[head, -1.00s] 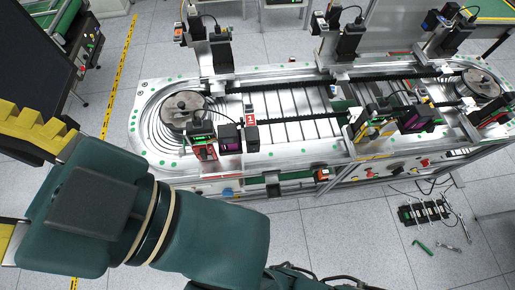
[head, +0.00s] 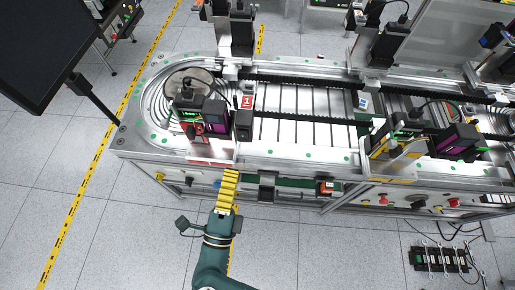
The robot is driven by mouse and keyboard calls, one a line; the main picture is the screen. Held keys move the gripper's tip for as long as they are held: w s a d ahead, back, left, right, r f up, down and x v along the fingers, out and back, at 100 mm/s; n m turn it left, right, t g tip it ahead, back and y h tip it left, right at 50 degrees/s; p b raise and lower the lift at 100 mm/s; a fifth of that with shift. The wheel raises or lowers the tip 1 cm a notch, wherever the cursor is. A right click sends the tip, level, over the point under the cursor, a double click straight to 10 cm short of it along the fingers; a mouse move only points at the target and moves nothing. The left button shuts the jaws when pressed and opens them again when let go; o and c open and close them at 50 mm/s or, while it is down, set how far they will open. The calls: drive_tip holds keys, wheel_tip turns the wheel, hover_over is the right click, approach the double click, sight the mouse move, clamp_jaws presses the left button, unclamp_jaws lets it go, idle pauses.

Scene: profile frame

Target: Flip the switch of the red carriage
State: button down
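The red carriage (head: 195,131) stands at the left end of the conveyor loop, by the round pulley. It carries a unit with a lit green display (head: 188,114) and a purple-faced black box (head: 215,116). Its switch is too small to make out. My gripper (head: 230,173), with yellow ridged fingers, is at the front edge of the conveyor, nearer to me and slightly right of the carriage. It appears apart from the carriage. The fingers overlap in this view, so their opening cannot be told, and nothing is seen in them.
A yellow carriage (head: 392,150) stands farther right on the conveyor (head: 310,158). Black station posts (head: 241,32) rise behind the track. A dark screen (head: 45,45) is at upper left. A black block with rods (head: 440,259) lies on the floor at lower right. The floor at lower left is clear.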

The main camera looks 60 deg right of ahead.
wheel_tip(320, 180, down, 8)
drive_tip(key=s+a+n+t+y+b, duration=0.1)
drive_tip(key=s+n+t+b, duration=0.1)
drive_tip(key=shift+s+a+f+n, duration=0.15)
drive_tip(key=shift+f+n, duration=0.05)
drive_tip(key=shift+n, duration=0.1)
drive_tip(key=p, duration=0.2)
approach(245, 136)
drive_tip(key=x, duration=0.8)
drive_tip(key=shift+r, duration=0.1)
drive_tip(key=shift+r, duration=0.15)
